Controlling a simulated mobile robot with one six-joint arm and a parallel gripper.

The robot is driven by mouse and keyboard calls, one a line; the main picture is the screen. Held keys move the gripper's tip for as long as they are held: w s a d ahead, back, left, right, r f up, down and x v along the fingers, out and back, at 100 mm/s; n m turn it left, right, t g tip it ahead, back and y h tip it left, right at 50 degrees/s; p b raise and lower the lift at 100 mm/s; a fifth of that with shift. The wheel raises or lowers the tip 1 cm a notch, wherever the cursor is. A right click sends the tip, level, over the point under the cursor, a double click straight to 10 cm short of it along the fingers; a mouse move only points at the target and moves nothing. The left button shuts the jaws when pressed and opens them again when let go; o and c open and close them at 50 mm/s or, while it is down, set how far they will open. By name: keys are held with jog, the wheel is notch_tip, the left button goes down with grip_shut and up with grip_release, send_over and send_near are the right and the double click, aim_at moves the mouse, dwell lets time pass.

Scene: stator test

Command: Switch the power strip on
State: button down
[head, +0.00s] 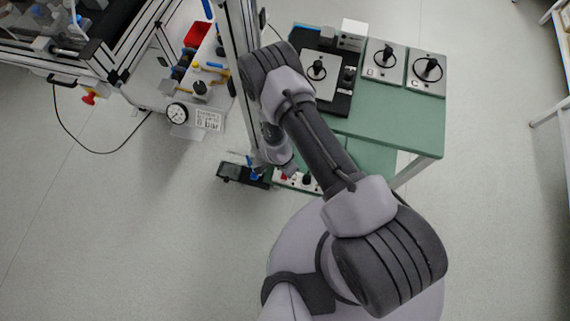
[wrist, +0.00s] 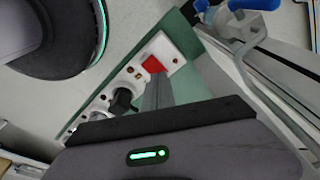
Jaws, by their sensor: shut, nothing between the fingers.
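The power strip (wrist: 175,60) is white and lies on a green surface in the wrist view. Its red rocker switch (wrist: 153,64) is at the strip's upper end. A black plug (wrist: 122,99) sits in one of its sockets. Part of the strip (head: 311,187) and the red switch (head: 284,177) also show in the head view, beneath my arm. My gripper (wrist: 158,80) is shut and empty, its fingertips just below the switch in the picture. I cannot tell whether they touch it, or whether the switch is on. In the head view my arm hides most of the gripper.
A metal profile post (wrist: 270,72) with a blue-handled fitting (wrist: 255,4) stands close beside the strip. A green table (head: 395,130) carries test units labelled B and C. A black box (head: 232,173) is on the floor. Open floor (head: 130,220) lies to the left.

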jog(key=shift+f+b, duration=0.3)
jog(key=shift+f, duration=0.05)
jog(key=shift+r, duration=0.1)
notch_tip(320, 180, up, 7)
jog(key=p, duration=0.5)
dwell(0.4)
